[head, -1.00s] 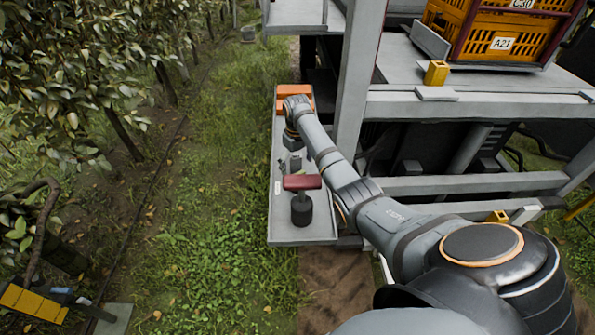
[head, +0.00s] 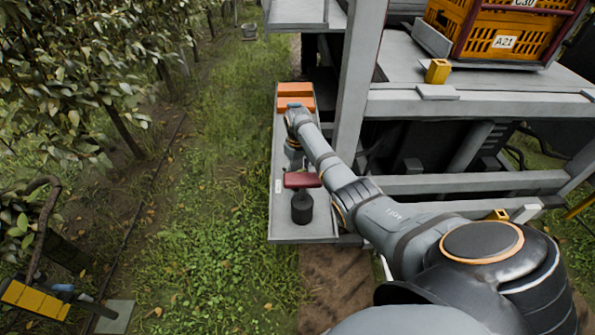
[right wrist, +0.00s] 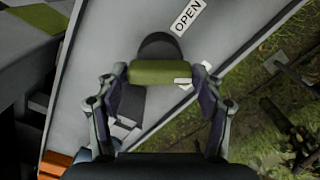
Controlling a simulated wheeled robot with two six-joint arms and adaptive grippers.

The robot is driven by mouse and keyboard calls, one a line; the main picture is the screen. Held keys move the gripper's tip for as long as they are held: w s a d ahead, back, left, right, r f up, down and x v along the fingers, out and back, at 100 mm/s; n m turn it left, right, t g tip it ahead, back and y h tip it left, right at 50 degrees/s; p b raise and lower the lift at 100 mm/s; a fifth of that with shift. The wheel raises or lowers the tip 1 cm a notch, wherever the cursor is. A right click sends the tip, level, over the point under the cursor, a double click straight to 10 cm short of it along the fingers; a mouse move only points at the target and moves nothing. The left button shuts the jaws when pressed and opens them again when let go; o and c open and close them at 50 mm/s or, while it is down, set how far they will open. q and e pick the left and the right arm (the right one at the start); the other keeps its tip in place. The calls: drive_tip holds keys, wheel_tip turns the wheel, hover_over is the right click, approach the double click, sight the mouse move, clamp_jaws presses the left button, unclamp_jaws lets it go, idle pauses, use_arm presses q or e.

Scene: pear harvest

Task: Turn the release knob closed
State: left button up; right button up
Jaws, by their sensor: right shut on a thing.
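The release knob is a bar handle (head: 302,181) on a black round base (head: 302,209), standing on a long grey panel (head: 285,225). The bar looks dark red in the head view, while the bar (right wrist: 160,72) between my fingers looks olive green in the right wrist view. My right gripper (right wrist: 164,88) has one finger at each end of this bar and is shut on it. A white label reading OPEN (right wrist: 187,17) lies on the panel beyond the bar. In the head view my arm hides most of the gripper. My left gripper is not in view.
Orange blocks (head: 294,90) sit at the panel's far end. A grey frame post (head: 354,85) rises close to my right arm. An orange crate (head: 505,42) stands on the shelf at right. Grass and trees lie left of the panel.

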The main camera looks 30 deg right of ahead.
drive_tip(key=shift+r+m+p, duration=0.2)
drive_tip(key=shift+m+p, duration=0.4)
drive_tip(key=shift+p, duration=0.2)
drive_tip(key=shift+m+p, duration=0.6)
drive_tip(key=shift+m, duration=0.1)
drive_tip(key=shift+m+p, duration=0.65)
drive_tip(key=shift+m, duration=0.45)
drive_tip(key=shift+f+m+p, duration=0.1)
drive_tip(key=shift+m+p, duration=0.25)
drive_tip(key=shift+m, duration=0.85)
drive_tip(key=shift+w, duration=0.1)
drive_tip(key=o, duration=1.2)
drive_tip(key=shift+c, duration=0.2)
drive_tip(key=shift+f, duration=0.1)
